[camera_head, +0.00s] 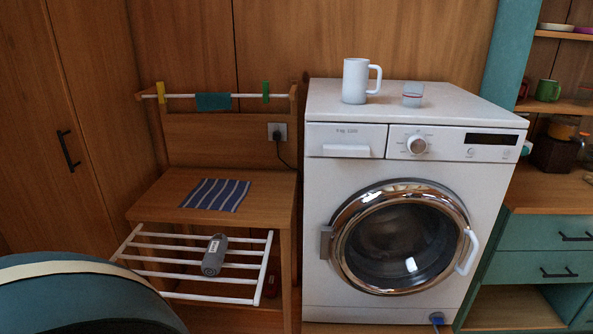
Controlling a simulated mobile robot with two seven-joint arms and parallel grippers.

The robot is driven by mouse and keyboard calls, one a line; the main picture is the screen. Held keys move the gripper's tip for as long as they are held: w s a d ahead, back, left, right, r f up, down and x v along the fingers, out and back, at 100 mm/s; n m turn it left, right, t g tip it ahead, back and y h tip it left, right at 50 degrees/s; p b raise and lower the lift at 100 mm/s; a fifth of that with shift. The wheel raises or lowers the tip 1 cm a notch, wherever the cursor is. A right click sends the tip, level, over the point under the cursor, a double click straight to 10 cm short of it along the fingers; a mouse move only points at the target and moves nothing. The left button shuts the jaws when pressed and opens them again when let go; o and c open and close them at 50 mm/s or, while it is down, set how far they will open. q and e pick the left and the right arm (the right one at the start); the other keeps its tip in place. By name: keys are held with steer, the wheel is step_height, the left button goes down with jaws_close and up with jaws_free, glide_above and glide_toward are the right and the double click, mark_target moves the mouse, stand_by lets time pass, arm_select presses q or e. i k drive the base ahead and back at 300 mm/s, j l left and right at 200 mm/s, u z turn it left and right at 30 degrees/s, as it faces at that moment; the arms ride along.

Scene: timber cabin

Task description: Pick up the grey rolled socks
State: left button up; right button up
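A grey rolled bundle (214,257) with a white label lies on the white slatted rack (255,265) at the lower left; it looks like the grey rolled socks. It lies lengthwise across the bars, with nothing on top of it. Neither of my grippers is in view.
A wooden stand (262,186) with a striped blue cloth (217,195) rises behind the rack. A large teal rounded shape (80,295) fills the lower left corner.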

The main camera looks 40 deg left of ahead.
mark_target(212, 261)
steer(key=u, duration=1.9)
steer(key=j+z, duration=0.1)
steer(key=z, duration=0.35)
steer(key=i+j+z, duration=0.1)
steer(key=z, duration=0.35)
steer(key=j+z, duration=0.1)
steer(key=z, duration=0.35)
steer(key=j+z, duration=0.4)
steer(key=k+j+z, duration=0.15)
steer(key=j+z, duration=0.2)
steer(key=j, duration=0.2)
